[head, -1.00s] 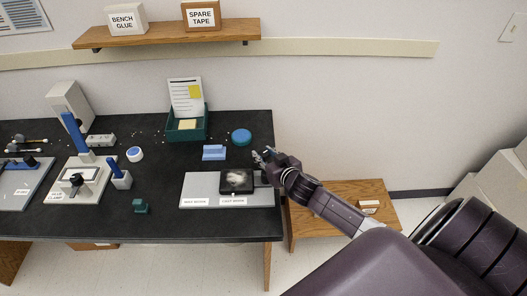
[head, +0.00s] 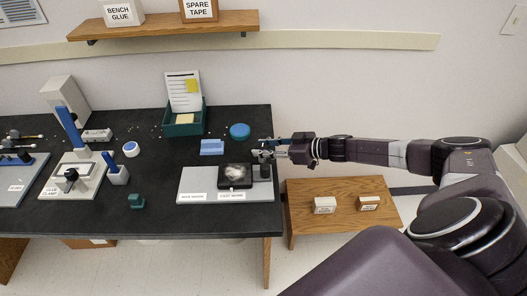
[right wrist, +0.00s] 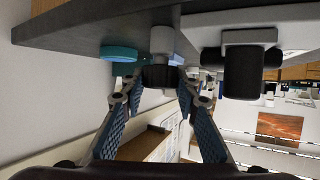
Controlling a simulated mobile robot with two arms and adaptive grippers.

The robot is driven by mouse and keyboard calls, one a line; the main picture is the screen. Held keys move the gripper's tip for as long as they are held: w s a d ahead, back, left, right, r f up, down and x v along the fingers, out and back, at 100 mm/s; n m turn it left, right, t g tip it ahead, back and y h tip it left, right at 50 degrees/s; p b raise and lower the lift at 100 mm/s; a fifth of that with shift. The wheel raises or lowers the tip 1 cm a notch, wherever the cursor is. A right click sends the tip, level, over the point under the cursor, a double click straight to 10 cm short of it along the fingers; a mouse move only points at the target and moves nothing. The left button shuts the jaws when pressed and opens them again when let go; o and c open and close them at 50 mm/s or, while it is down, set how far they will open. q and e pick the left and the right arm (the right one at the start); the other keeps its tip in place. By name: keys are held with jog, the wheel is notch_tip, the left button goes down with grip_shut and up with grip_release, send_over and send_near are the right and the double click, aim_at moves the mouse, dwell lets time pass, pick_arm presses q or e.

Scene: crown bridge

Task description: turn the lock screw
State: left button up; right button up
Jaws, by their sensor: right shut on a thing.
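The lock screw looks to be the dark ribbed knob (right wrist: 160,76) on a grey round post in the right wrist view; in the head view a dark round part (head: 265,171) stands at the right end of the pale work plate (head: 204,184). My right gripper (head: 261,154) reaches in from the right, over the bench's right edge. In the right wrist view its two fingertips (right wrist: 158,88) are closed in on either side of the knob and grip it. The fingers partly hide the knob in the head view. My left gripper is not in view.
A black block (head: 236,171) with a pale piece sits on the plate beside the post. A blue round tub (head: 240,131) and a light blue block (head: 212,147) lie behind. A green holder (head: 185,123) stands farther back. A low wooden table (head: 344,224) is at right.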

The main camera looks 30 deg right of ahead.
jog(key=shift+w+d+n+g+y+b, duration=0.1)
jog(key=shift+n+g+y+b, duration=0.65)
jog(key=shift+n+y, duration=0.2)
jog(key=shift+n, duration=0.25)
jog(key=o, duration=1.2)
jog(key=v, duration=1.2)
jog(key=shift+d, duration=0.1)
